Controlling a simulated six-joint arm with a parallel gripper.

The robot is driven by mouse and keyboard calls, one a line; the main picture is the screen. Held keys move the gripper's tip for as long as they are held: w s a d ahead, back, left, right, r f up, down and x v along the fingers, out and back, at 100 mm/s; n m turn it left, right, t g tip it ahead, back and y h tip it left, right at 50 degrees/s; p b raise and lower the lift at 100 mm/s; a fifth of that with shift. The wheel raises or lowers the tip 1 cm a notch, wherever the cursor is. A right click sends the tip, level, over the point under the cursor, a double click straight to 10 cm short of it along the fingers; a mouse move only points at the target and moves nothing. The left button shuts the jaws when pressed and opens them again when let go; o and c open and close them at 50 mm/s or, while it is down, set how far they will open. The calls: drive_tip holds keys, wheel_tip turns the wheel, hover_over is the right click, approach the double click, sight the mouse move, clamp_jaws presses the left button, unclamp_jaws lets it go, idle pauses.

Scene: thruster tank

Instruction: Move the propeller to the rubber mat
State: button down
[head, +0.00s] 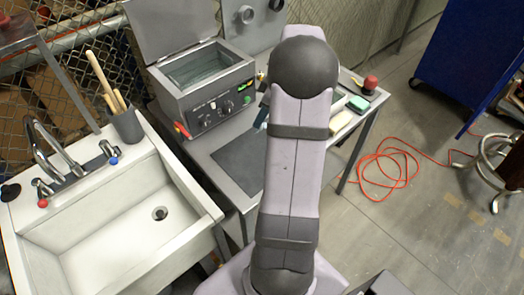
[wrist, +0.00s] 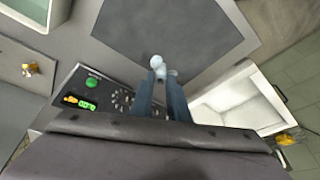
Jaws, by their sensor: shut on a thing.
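The propeller (wrist: 157,62) is a small, pale blue-white piece at my fingertips in the wrist view. My gripper (wrist: 161,76) is shut on it with two blue-grey fingers. The rubber mat (wrist: 185,25) is a dark grey sheet beyond the fingertips, and the propeller overlaps its near part in this view. The height of the propeller over the bench cannot be told. In the head view the mat (head: 236,165) lies flat on the grey bench, left of my arm. My arm hides most of my gripper and the propeller there; only a bit of blue finger (head: 264,108) shows.
An open-lidded tank (head: 205,82) with a control panel stands behind the mat. A white sink (head: 120,225) with taps is at left. A sponge (head: 357,104) and a red knob (head: 370,84) are on the bench's right. A red cable (head: 385,175) lies on the floor.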

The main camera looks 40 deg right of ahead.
drive_tip(key=shift+f+p, duration=1.6)
drive_tip(key=shift+f, duration=3.35)
drive_tip(key=shift+f, duration=0.2)
drive_tip(key=c, duration=1.7)
unclamp_jaws()
drive_tip(key=shift+r, duration=0.1)
drive_tip(key=shift+r, duration=0.15)
drive_tip(key=shift+s+d+r+b, duration=0.15)
drive_tip(key=shift+r+b, duration=0.2)
drive_tip(key=shift+r, duration=0.05)
drive_tip(key=b+v, duration=0.3)
drive_tip(key=v, duration=0.8)
